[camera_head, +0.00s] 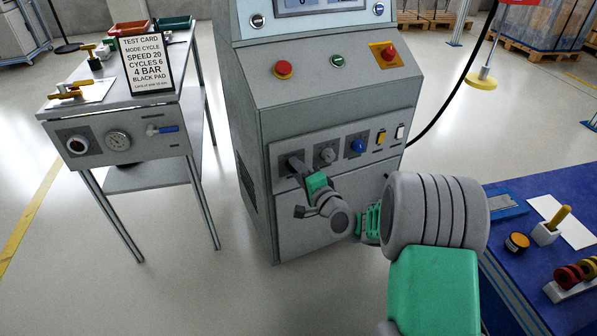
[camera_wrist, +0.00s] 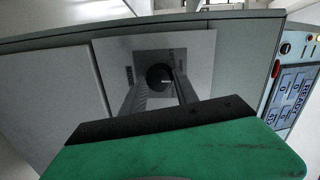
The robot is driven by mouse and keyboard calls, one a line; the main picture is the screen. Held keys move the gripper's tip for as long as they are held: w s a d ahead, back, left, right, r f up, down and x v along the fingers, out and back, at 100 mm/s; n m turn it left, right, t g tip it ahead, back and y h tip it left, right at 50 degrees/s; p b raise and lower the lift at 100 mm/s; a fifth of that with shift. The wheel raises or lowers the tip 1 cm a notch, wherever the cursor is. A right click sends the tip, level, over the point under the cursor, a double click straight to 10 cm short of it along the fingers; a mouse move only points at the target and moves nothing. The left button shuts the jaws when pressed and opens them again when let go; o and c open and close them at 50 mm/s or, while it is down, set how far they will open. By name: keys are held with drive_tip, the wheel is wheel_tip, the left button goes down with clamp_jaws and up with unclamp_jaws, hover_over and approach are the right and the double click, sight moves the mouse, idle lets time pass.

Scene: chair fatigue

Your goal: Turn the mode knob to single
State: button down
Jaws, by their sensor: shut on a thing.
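The mode knob (camera_wrist: 159,74) is a round black knob with a small light mark, on a light square plate (camera_wrist: 198,50) in the wrist view. Small lettering stands at the left and right of the knob, too small to read surely. My gripper (camera_wrist: 162,90) has one finger on each side of the knob and is shut on it. In the head view my gripper (camera_head: 297,166) reaches the leftmost control on the grey machine's lower panel (camera_head: 340,180) and mostly hides that knob.
To the right on the panel are a grey knob (camera_head: 327,155), a blue knob (camera_head: 357,146) and yellow and white switches. A red button (camera_head: 284,69) sits above. A side table (camera_head: 120,150) bears a test card (camera_head: 147,63). A blue bench (camera_head: 510,250) stands at right.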

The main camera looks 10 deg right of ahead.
drive_tip(key=shift+n+h+b, duration=0.3)
drive_tip(key=shift+n+b, duration=0.25)
drive_tip(key=shift+n, duration=1.35)
drive_tip(key=c, duration=0.9)
unclamp_jaws()
drive_tip(key=shift+c, duration=0.2)
drive_tip(key=f+p+v, duration=0.1)
drive_tip(key=v, duration=0.6)
drive_tip(key=shift+s+r, duration=0.4)
drive_tip(key=shift+r, duration=0.15)
